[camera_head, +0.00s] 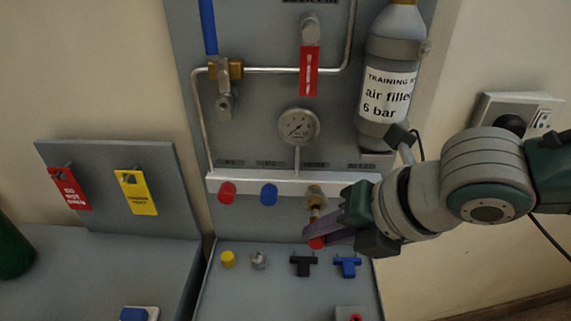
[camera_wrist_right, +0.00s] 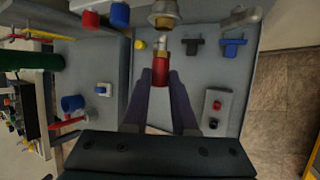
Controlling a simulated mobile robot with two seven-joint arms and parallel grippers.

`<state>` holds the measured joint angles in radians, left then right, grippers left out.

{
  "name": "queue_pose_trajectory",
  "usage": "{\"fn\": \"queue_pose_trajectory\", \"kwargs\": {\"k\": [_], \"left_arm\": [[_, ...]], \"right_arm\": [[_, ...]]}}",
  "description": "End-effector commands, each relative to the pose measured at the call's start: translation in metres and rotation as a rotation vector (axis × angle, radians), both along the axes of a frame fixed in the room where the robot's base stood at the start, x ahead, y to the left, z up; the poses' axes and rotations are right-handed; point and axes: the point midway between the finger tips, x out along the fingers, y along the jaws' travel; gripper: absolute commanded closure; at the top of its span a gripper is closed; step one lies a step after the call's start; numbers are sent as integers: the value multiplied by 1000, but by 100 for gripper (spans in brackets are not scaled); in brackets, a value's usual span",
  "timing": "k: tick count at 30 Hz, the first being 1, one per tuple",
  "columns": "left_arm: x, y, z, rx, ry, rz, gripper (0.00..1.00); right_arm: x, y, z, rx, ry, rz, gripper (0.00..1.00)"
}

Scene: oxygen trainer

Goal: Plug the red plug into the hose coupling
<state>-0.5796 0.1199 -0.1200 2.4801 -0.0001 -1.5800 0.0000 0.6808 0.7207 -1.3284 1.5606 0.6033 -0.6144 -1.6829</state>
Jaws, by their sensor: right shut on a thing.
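The red plug (camera_head: 316,242) has a metal tip and is held between the fingers of my right gripper (camera_head: 322,234). In the right wrist view, the plug (camera_wrist_right: 161,70) points away from the gripper (camera_wrist_right: 160,88), towards the coupling. The brass hose coupling (camera_head: 315,194) hangs under the right part of the white manifold. It also shows at the top of the right wrist view (camera_wrist_right: 163,15). The plug's tip is just below the coupling's mouth, roughly in line with it. I cannot tell whether they touch. My left gripper is not in view.
A red cap (camera_head: 227,192) and a blue cap (camera_head: 269,193) sit left of the coupling on the manifold. Yellow (camera_head: 228,259), metal (camera_head: 260,260), black (camera_head: 303,264) and blue (camera_head: 347,265) fittings stand on the shelf below. A grey bottle (camera_head: 388,75) hangs above my right arm.

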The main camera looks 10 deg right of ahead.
Motion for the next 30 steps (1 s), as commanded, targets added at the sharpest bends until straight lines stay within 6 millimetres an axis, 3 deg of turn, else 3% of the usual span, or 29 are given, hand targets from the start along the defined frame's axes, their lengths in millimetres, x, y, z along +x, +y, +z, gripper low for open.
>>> {"fn": "queue_pose_trajectory", "kwargs": {"k": [30], "left_arm": [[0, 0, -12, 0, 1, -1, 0]], "right_arm": [[20, -6, 0, 0, -2, -1, 100]]}}
